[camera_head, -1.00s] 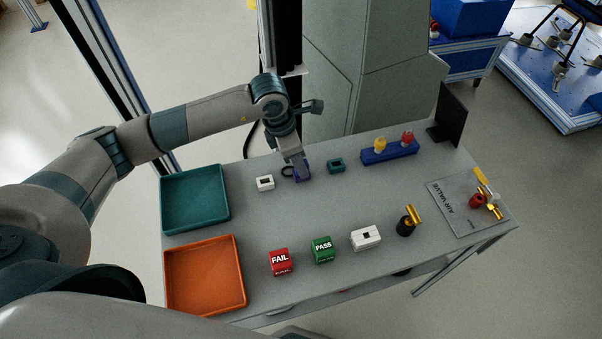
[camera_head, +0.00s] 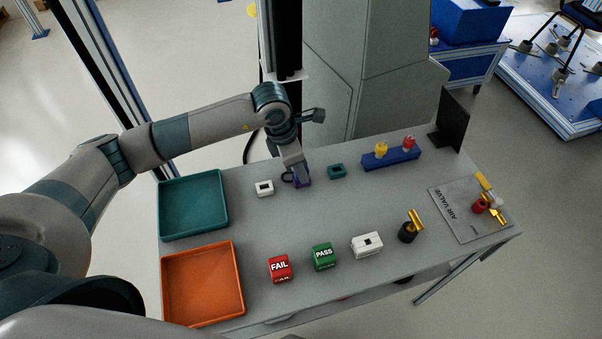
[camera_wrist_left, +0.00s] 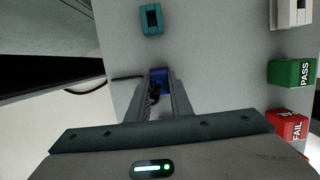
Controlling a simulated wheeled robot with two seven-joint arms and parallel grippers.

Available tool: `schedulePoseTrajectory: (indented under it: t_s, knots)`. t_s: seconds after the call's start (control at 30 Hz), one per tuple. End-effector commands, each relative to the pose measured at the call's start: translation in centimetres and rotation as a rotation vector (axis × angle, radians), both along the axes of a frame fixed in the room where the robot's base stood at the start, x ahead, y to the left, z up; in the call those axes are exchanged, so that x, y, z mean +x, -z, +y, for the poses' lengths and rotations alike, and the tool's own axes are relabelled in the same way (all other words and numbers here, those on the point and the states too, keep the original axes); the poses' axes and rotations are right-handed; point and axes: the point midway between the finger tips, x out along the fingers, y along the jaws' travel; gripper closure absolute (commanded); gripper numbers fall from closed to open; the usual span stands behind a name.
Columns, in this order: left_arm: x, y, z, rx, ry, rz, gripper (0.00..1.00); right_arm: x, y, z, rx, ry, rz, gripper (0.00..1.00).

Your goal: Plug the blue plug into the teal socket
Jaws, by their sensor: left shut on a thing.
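The blue plug (camera_wrist_left: 160,76) is between the fingertips of my left gripper (camera_wrist_left: 160,88), and its dark cable shows beside it. In the head view my left gripper (camera_head: 300,176) is shut on the plug at the back of the table, and the fingers hide much of it. The teal socket (camera_head: 337,171) sits to the right of the plug, apart from it. In the left wrist view the teal socket (camera_wrist_left: 151,19) is ahead of the plug, with its dark opening facing up. I cannot tell the plug's exact height above the table. My right gripper is not in view.
A white socket (camera_head: 264,188) is left of the plug. A blue block with yellow and red pieces (camera_head: 391,158) is right of the teal socket. Teal (camera_head: 226,211) and orange (camera_head: 240,285) trays stand at left. FAIL (camera_head: 279,268) and PASS (camera_head: 324,256) blocks sit in front.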

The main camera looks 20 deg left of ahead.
Motion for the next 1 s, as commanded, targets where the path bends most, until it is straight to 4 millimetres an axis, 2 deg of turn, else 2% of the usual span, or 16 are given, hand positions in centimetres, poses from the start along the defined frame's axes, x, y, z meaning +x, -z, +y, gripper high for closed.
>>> schedulePoseTrajectory:
  t_s: [1.0]
  knots:
    - [0.0,-2.7,0.0,0.0,0.0,0.0,1.0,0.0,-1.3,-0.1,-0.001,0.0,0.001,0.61]
